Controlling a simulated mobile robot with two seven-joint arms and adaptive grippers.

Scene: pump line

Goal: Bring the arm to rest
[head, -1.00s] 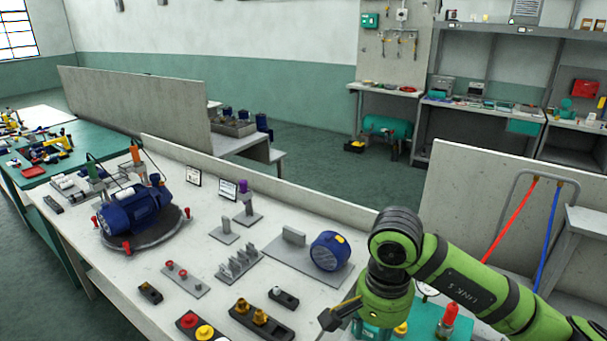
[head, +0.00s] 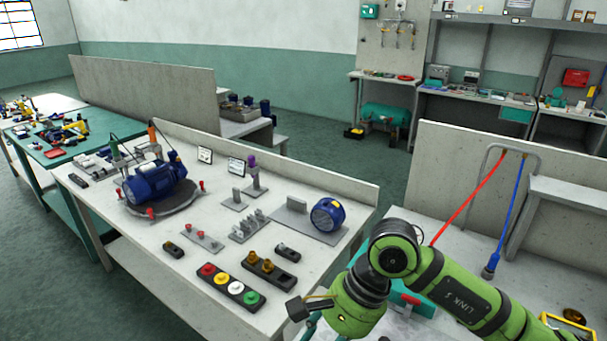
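My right arm (head: 450,295), green with dark joint rings, comes in from the lower right. Its wrist (head: 352,306) points down toward the bottom edge, over the front right part of the bench. A small dark block sticks out to the left of the wrist. The fingers of my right gripper are cut off below the picture, so what they hold is hidden. My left arm and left gripper do not show.
A blue pump (head: 152,184) sits on a round plate on the bench. Near the arm are a strip of coloured buttons (head: 230,284), a block with brass fittings (head: 268,267) and a blue round motor part (head: 328,214). Red (head: 468,196) and blue (head: 508,217) hoses hang at right.

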